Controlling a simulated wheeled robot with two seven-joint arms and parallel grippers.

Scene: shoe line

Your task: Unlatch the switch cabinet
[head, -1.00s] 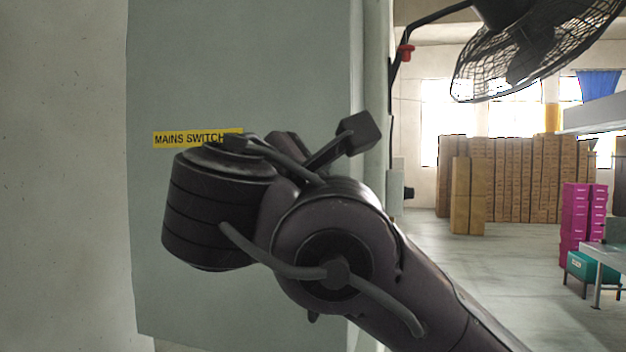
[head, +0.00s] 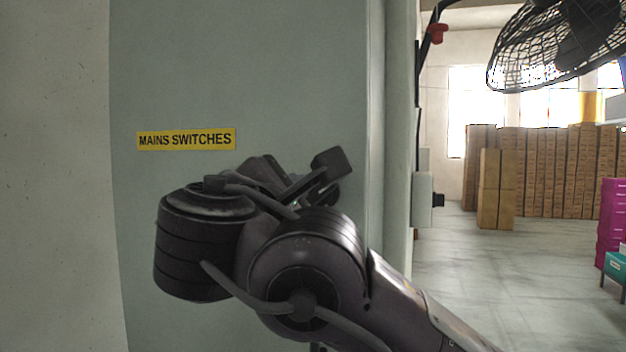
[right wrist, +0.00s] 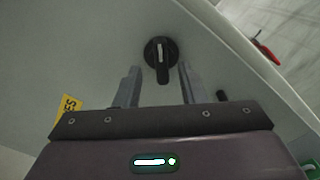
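The grey-green switch cabinet (head: 245,80) with its yellow "MAINS SWITCHES" label (head: 186,139) fills the left half of the head view. Its door looks closed. In the right wrist view a black round latch knob (right wrist: 160,58) with a grip pointing down the picture sits on the cabinet face (right wrist: 85,50). My right gripper (right wrist: 159,70) is open, with one finger on each side of the knob's grip in the picture. I cannot tell whether the fingers touch it. In the head view my right arm hides the knob. My left gripper is not in view.
A black fan (head: 555,45) hangs at the upper right. A grey box (head: 422,199) juts out beyond the cabinet's right edge. Stacked brown cartons (head: 545,170) and magenta boxes (head: 611,215) stand farther back. The floor (head: 480,285) between is clear.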

